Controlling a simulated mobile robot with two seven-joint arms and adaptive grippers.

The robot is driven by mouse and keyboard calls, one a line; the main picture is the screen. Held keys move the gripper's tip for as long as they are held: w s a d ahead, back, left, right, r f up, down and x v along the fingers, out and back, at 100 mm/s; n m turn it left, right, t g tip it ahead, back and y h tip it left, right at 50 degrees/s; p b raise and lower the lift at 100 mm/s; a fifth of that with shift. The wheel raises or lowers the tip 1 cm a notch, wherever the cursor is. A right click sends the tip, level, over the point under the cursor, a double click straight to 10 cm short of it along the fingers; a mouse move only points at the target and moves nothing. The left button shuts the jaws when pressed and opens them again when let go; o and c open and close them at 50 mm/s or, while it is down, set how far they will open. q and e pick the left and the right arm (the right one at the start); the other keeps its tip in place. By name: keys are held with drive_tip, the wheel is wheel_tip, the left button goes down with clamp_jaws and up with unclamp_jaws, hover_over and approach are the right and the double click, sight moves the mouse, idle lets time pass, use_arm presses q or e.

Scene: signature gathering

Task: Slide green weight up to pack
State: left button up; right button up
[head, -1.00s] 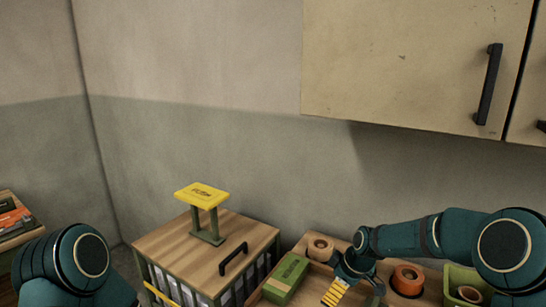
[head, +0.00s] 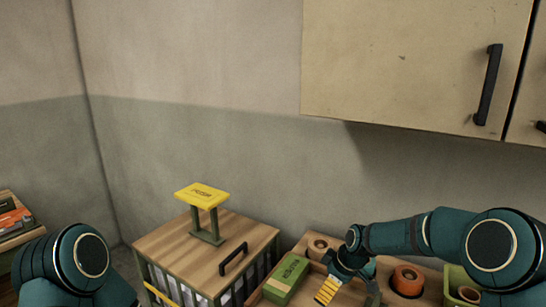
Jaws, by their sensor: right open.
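The green weight (head: 287,275) looks like a green block with dark lettering on top. It lies in the wooden tray (head: 317,268) at the bottom of the head view. My right gripper (head: 349,287) is open over the tray, just right of the weight and apart from it in the picture. A yellow ribbed pad shows at its near finger. Grey-white upright sheets (head: 261,272) show behind the side of the wood-topped case; I cannot tell whether these are the pack. My left arm shows at lower left, but its gripper is out of view.
The wood-topped case (head: 181,250) carries a yellow-topped stand (head: 203,194) and a black handle (head: 233,259). A wall cabinet (head: 400,65) hangs above. A shelf with books (head: 14,219) is far left.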

sight(287, 270)
drive_tip(key=shift+w+a+p, duration=0.15)
drive_tip(key=shift+w+a, duration=0.95)
drive_tip(key=shift+a, duration=0.7)
drive_tip(key=shift+w+a+p, duration=0.2)
drive_tip(key=shift+w+a, duration=0.9)
drive_tip(key=shift+a, duration=0.75)
drive_tip(key=shift+w+a+p, duration=0.15)
drive_tip(key=shift+w+a, duration=0.95)
drive_tip(key=shift+a, duration=0.7)
drive_tip(key=shift+w+a+p, duration=0.4)
drive_tip(key=shift+w+a, duration=0.65)
drive_tip(key=shift+a, duration=0.6)
drive_tip(key=shift+w+a+p, duration=0.45)
drive_tip(key=shift+w+a, duration=0.55)
drive_tip(key=shift+a, duration=0.65)
drive_tip(key=shift+w+a+p, duration=0.4)
drive_tip(key=shift+w+a, duration=0.65)
drive_tip(key=shift+a, duration=0.6)
